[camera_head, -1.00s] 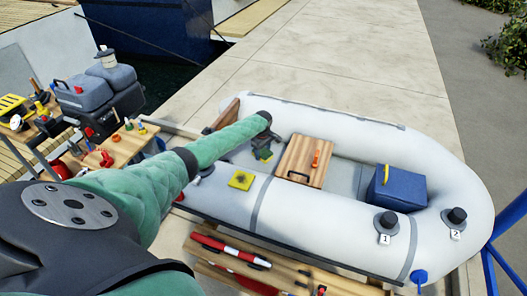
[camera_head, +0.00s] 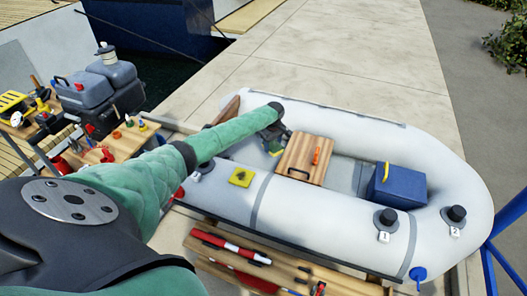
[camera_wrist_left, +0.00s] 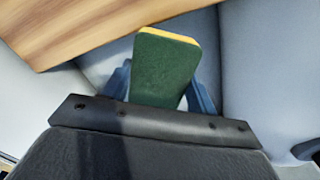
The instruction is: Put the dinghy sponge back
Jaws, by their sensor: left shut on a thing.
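The dinghy sponge (camera_wrist_left: 163,72) is a block with a dark green face and a thin yellow layer at its edge. It sits between the two blue-grey fingers of my left gripper (camera_wrist_left: 160,88), which is shut on it. In the head view my left gripper (camera_head: 274,145) reaches into the grey inflatable dinghy (camera_head: 335,125), just left of the wooden thwart; only a small part of the sponge (camera_head: 275,153) shows there. My right gripper is not in view.
The wooden thwart (camera_head: 299,168) carries an orange item. A blue box (camera_head: 397,188) stands in the dinghy. A yellow patch (camera_head: 241,177) lies on the near tube. A crowded wooden table (camera_head: 120,145) stands at left, and a red and white tube (camera_head: 231,247) lies on planks in front.

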